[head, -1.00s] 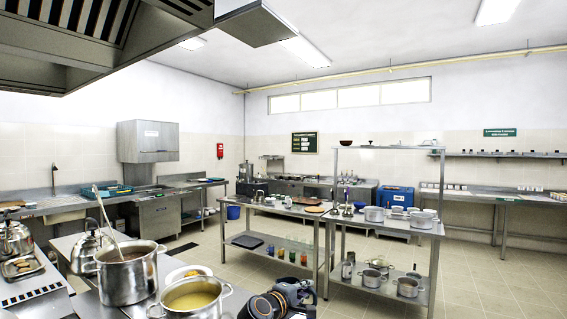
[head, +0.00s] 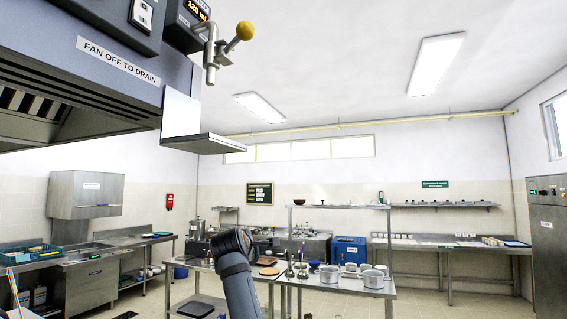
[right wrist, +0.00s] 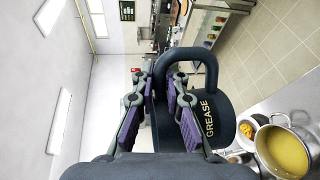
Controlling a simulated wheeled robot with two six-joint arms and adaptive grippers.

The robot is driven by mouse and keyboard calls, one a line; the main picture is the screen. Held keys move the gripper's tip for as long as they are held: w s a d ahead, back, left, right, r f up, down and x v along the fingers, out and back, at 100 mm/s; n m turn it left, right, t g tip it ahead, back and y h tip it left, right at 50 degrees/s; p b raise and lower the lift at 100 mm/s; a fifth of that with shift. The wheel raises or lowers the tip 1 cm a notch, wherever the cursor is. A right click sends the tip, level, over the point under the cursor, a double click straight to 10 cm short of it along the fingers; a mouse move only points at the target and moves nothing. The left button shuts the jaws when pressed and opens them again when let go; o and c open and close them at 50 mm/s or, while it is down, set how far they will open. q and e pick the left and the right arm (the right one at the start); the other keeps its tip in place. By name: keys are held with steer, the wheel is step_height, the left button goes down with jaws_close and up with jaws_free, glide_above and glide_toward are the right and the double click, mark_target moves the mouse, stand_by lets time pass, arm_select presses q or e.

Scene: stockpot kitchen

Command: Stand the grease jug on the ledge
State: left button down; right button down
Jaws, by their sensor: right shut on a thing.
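The dark grease jug (right wrist: 217,118), lettered GREASE, shows in the right wrist view with its loop handle. My right gripper (right wrist: 162,88), with purple pads, is shut on the jug at its handle side; the exact contact is partly hidden. The jug appears sideways in this turned view. In the head view only a dark link of my arm rises at lower middle; jug and jaws are not visible there. A flat steel ledge (head: 203,143) juts from the hood at upper left, bare as far as I see. My left gripper is out of view.
The grey hood (head: 85,85) carries a tap with a yellow knob (head: 245,30) above the ledge. A pot of yellow liquid (right wrist: 285,152) stands near the jug in the right wrist view. Steel tables (head: 335,283) with pots stand beyond; the air right of the hood is clear.

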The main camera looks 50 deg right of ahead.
steer(key=s+d+r+n+t+y+p, duration=0.1)
steer(key=s+r+n+t+y+p, duration=0.35)
steer(key=r, duration=1.35)
steer(key=s+r+n+y+p, duration=0.25)
steer(key=s+r+p, duration=0.55)
steer(key=r, duration=1)
steer(key=shift+m, duration=0.4)
steer(key=a+b, duration=0.1)
steer(key=a, duration=0.4)
steer(key=a+f+b, duration=0.1)
steer(key=a+b, duration=0.1)
steer(key=a, duration=0.4)
steer(key=a+f+b, duration=0.1)
steer(key=a+b, duration=0.1)
steer(key=a, duration=0.4)
steer(key=shift+s, duration=0.15)
steer(key=shift+f+b, duration=0.35)
steer(key=shift+b, duration=0.3)
steer(key=shift+d, duration=0.1)
steer(key=shift+d, duration=0.15)
steer(key=shift+f, duration=0.2)
steer(key=shift+f+b, duration=0.35)
steer(key=shift+b, duration=0.15)
